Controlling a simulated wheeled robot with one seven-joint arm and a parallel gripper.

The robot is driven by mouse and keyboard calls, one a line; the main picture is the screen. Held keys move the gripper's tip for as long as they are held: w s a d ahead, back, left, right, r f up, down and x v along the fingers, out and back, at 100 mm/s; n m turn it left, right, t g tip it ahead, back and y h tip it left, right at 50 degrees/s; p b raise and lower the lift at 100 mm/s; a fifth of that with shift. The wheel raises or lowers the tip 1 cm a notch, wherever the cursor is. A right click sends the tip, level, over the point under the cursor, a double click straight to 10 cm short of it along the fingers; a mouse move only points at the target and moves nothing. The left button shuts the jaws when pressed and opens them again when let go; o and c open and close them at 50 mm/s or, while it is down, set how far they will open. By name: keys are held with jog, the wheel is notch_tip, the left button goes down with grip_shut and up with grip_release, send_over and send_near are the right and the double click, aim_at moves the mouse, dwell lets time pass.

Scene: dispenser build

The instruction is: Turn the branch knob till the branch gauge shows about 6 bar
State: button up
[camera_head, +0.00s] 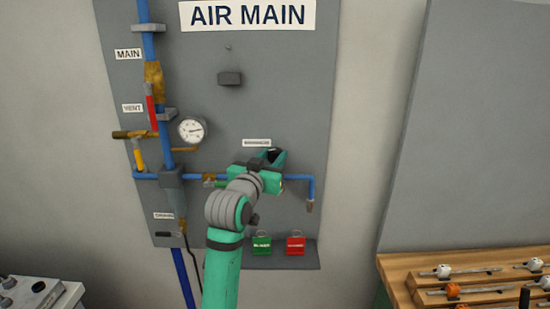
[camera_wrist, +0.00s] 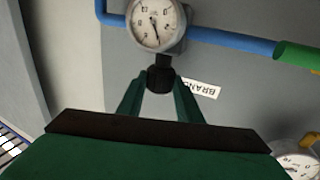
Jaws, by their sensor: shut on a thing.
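My gripper (camera_head: 270,160) is at the branch line on the grey panel, below the small branch label (camera_head: 257,142). In the wrist view its two green fingers (camera_wrist: 160,77) are closed on the dark branch knob (camera_wrist: 161,83), one on each side. The branch gauge (camera_wrist: 154,22) is a round white dial just above the knob in that view, which is turned over. Its dark needle points down and slightly right in the picture; the numbers are too small to read surely. In the head view my gripper hides the knob and the gauge.
Another gauge (camera_head: 192,130) sits left on the panel (camera_head: 270,60), near blue pipes, a red handle (camera_head: 151,112) and a yellow handle (camera_head: 138,158). A green lock (camera_head: 261,245) and a red lock (camera_head: 296,245) hang below. A wooden rack (camera_head: 400,272) stands right.

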jog(key=m+g+h, duration=0.1)
jog(key=m+h, duration=0.1)
jog(key=m+g+h, duration=0.2)
jog(key=h, duration=0.1)
jog(key=a+m+g+h, duration=0.1)
jog(key=g+h, duration=0.1)
jog(key=shift+w+a+m+h, duration=0.1)
jog(key=shift+w+m+h, duration=0.2)
jog(key=shift+w+m, duration=0.1)
jog(key=shift+f+m+g+h, duration=0.1)
jog(key=shift+m+g+h, duration=1.4)
jog(key=shift+g, duration=0.6)
jog(key=shift+w, duration=0.1)
jog(key=o, duration=1)
jog(key=shift+o, duration=0.2)
jog(key=shift+a, duration=0.2)
jog(key=v, duration=1)
jog(key=shift+a, duration=0.2)
